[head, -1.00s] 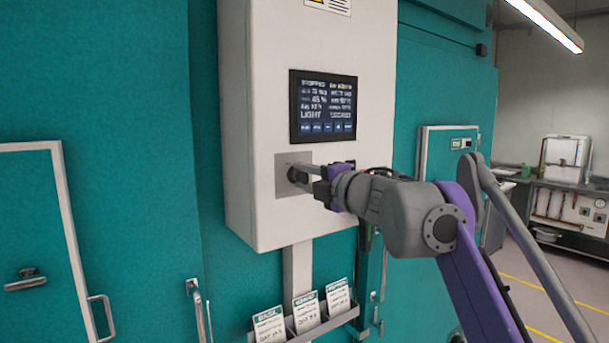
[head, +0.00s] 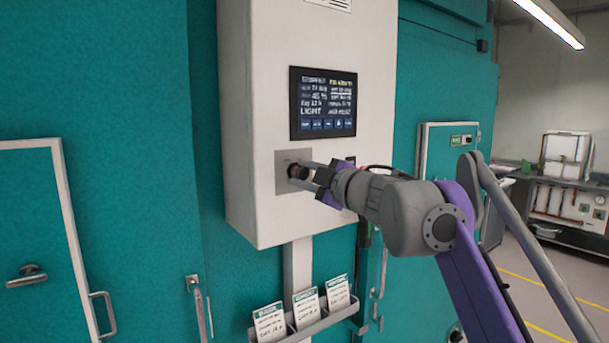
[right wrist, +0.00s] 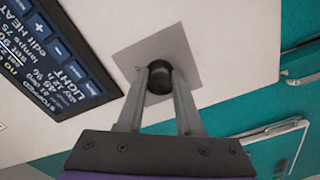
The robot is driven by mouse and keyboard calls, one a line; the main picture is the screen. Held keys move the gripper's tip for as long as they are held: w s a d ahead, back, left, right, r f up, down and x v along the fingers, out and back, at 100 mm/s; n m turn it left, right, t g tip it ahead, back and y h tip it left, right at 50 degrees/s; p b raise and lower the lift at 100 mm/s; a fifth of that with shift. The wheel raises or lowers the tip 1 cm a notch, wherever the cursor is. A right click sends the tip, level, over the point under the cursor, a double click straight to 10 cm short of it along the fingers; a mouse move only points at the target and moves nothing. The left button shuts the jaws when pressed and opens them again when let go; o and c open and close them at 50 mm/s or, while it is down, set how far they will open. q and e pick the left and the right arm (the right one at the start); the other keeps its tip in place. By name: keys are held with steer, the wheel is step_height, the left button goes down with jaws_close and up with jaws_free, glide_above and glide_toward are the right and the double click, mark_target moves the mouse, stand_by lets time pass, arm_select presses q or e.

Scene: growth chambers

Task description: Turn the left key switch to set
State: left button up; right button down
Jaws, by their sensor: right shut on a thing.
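The left key switch is a round black knob (head: 297,171) on a square grey plate (head: 282,182), below the screen on the white control box. My right gripper (head: 302,172) comes in from the right and is shut on the knob. In the right wrist view the black knob (right wrist: 159,80) sits between the two fingertips, in front of its grey plate (right wrist: 188,62). The fingers hide the knob's sides, and I cannot read its setting. My left gripper is not in view.
The white control box (head: 262,110) carries a lit screen (head: 323,104) above the switch. A small dark part (head: 351,161) shows behind my gripper. A rack with several cards (head: 306,304) hangs below. A teal door (head: 30,220) with handles is at left.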

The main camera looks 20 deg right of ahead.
stand_by(0.4)
steer(key=c, duration=0.6)
jaws_free()
steer(key=shift+o, duration=0.2)
steer(key=shift+s+d+f, duration=0.1)
steer(key=shift+s+d, duration=0.15)
steer(key=shift+s, duration=0.25)
arm_select(q)
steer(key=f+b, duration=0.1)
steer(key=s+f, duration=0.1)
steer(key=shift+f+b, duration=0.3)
steer(key=shift+b, duration=0.1)
arm_select(e)
steer(key=v, duration=0.9)
steer(key=shift+s, duration=0.35)
